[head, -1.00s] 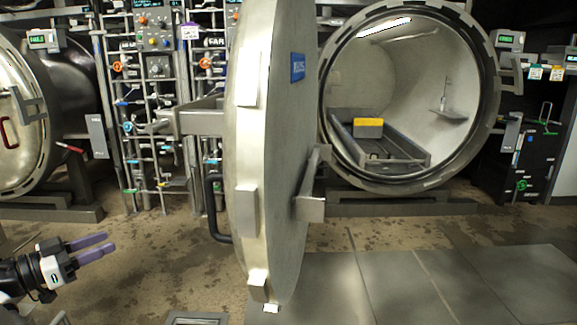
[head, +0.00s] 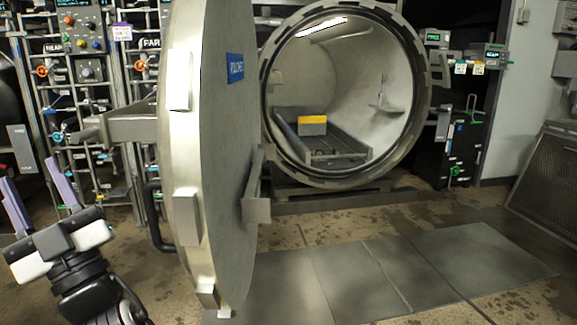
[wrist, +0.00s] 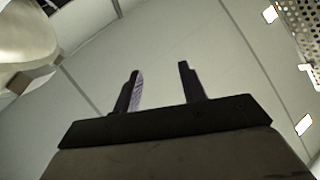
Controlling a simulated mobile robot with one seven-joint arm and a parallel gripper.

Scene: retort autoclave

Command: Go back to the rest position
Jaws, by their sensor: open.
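My gripper (head: 38,205) is at the lower left of the head view, its two purple fingers pointing up and spread apart. It is open and empty. In the wrist view my gripper (wrist: 160,90) shows two dark fingers with a clear gap between them and nothing in it. The wrist view looks up at pale panels. The big round autoclave door (head: 220,150) stands swung open just right of my gripper, with a visible gap between them in the picture.
The open autoclave chamber (head: 335,75) behind the door holds a grey tray with a yellow block (head: 312,125). A pipe and control rack (head: 90,70) stands at the left. Grey floor plates (head: 350,280) lie at front right. A perforated metal unit (head: 550,175) stands at the right edge.

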